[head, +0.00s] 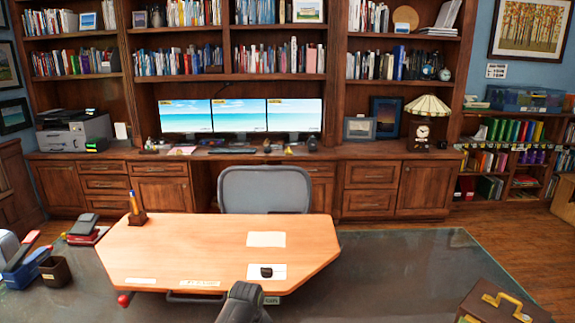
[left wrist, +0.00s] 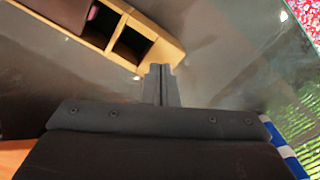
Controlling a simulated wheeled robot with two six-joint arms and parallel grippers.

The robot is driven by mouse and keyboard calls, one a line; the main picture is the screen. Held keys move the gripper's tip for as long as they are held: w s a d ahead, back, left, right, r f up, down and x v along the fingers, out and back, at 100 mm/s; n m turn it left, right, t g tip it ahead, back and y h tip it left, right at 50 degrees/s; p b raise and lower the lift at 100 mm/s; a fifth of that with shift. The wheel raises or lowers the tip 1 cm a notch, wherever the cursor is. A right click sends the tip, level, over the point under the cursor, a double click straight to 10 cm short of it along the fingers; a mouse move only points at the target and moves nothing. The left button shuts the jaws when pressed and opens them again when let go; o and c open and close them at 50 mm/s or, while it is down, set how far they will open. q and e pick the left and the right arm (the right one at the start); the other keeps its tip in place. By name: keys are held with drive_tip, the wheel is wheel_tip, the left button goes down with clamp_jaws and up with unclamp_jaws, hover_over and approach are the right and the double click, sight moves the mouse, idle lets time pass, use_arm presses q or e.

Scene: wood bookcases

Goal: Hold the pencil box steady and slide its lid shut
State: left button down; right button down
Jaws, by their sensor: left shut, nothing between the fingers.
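In the left wrist view, a light wooden box (left wrist: 166,48) with open dark compartments lies at the upper left, cut by the frame edge. It looks like the pencil box. A dark reddish-brown part covers its left side; I cannot tell if this is the lid. My left gripper (left wrist: 160,72) is shut and empty, just below the box's near corner in the picture; the gap to it is unclear. My right gripper is not seen.
A glass-topped table (head: 400,262) has clear room at right of the angled wooden desktop (head: 200,245). A pencil holder (head: 137,218), papers (head: 266,239) and a dark cup (head: 55,271) stand at left and centre. A grey chair (head: 265,190) is behind.

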use_arm(q)
drive_tip(key=shift+f, duration=0.25)
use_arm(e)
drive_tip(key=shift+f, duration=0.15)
use_arm(q)
drive_tip(key=shift+f+b, duration=0.4)
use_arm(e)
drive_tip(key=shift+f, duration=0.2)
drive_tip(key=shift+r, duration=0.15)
use_arm(q)
drive_tip(key=shift+s+f, duration=0.25)
idle(0.7)
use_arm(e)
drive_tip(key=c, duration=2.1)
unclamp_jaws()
